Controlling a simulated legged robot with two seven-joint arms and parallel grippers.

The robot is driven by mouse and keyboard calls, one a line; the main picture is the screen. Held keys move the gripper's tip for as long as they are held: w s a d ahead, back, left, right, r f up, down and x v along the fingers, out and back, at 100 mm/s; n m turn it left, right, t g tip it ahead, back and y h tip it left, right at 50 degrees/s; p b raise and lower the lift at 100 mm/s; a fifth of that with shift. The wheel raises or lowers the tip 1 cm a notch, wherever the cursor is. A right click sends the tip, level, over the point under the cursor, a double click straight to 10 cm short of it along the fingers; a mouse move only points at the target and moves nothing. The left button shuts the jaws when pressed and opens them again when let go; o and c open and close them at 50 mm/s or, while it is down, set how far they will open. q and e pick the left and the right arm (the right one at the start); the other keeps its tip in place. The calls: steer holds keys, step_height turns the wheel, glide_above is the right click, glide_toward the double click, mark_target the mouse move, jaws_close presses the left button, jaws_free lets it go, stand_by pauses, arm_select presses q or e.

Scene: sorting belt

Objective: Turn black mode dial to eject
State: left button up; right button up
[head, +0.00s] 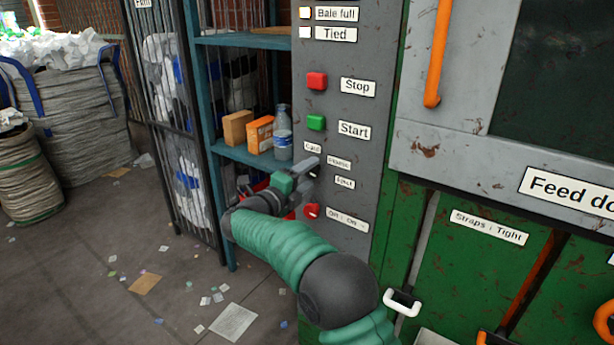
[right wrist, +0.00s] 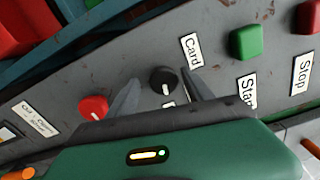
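The black mode dial (right wrist: 163,80) is on the grey control panel (head: 350,90), with a light pointer mark toward the lower edge of the right wrist view. The Card label (right wrist: 190,50) is beside it. In the head view, the Card, Release and Eject (head: 345,182) labels surround the dial's spot, and my gripper largely hides the dial. My right gripper (head: 307,168) is at the panel. In the right wrist view its open fingers (right wrist: 162,77) stand on either side of the dial, with visible gaps. My left gripper is not in view.
A red knob (head: 312,211) is just below the dial; red Stop (head: 317,81) and green Start (head: 316,123) buttons are above. A shelf (head: 250,154) with boxes and a bottle (head: 283,135) is left of the panel. The green baler with its feed door (head: 450,150) is to the right.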

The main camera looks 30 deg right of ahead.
steer(key=shift+r, duration=0.1)
steer(key=shift+a, duration=0.1)
steer(key=p+v, duration=0.3)
steer(key=v, duration=1.3)
steer(key=shift+a, duration=0.35)
